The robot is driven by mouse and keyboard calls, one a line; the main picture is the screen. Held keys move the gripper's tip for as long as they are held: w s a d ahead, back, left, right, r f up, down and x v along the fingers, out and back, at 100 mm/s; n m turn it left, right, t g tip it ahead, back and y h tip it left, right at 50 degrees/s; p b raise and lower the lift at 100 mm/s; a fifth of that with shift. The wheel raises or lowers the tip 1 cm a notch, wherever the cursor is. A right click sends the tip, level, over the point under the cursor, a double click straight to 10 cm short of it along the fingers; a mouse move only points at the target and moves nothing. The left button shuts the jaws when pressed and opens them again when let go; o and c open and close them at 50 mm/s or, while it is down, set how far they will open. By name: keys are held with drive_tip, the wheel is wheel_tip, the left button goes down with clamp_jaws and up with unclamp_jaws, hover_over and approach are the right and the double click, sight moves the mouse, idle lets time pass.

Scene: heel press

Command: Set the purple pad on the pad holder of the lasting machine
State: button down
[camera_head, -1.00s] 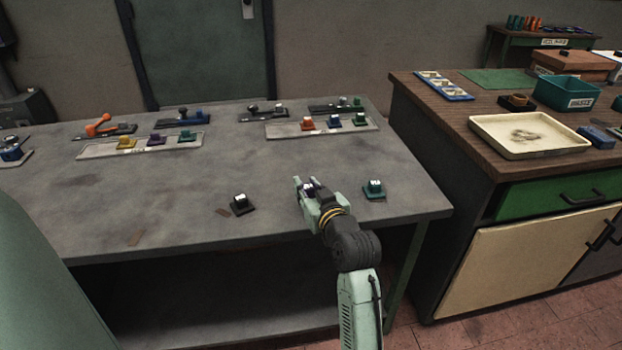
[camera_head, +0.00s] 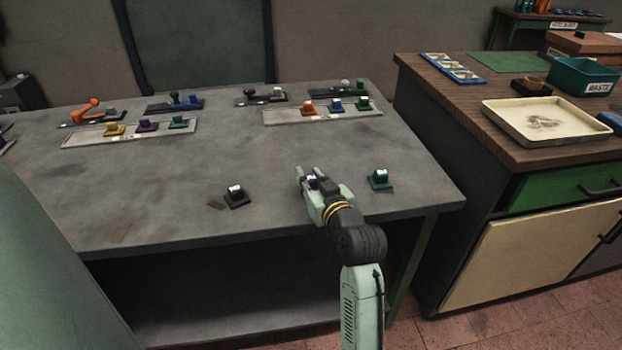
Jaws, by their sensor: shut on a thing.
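My gripper (camera_head: 314,182) is low over the front part of the grey bench, shut on a small dark block with a white top. Its colour now is mostly hidden by the fingers; it looked purple a moment before, so it appears to be the purple pad. A purple block (camera_head: 147,125) sits in the left long tray (camera_head: 75,141), between a yellow block (camera_head: 115,129) and a green one (camera_head: 179,122). Behind the trays stand small dark-based devices, one with an orange lever (camera_head: 88,109). I cannot tell which one is the lasting machine or its pad holder.
A black block (camera_head: 236,197) lies left of my gripper, a teal block (camera_head: 379,179) close on its right. The mid-bench is clear. A wooden cabinet (camera_head: 480,125) with a cream tray (camera_head: 500,113) stands right.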

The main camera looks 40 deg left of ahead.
drive_tip(key=shift+f, duration=0.25)
drive_tip(key=c, duration=1.3)
unclamp_jaws()
drive_tip(key=shift+c, duration=0.2)
drive_tip(key=shift+d, duration=0.1)
drive_tip(key=b+v, duration=0.4)
drive_tip(key=v, duration=0.6)
drive_tip(key=shift+d+f, duration=0.25)
drive_tip(key=shift+d, duration=0.2)
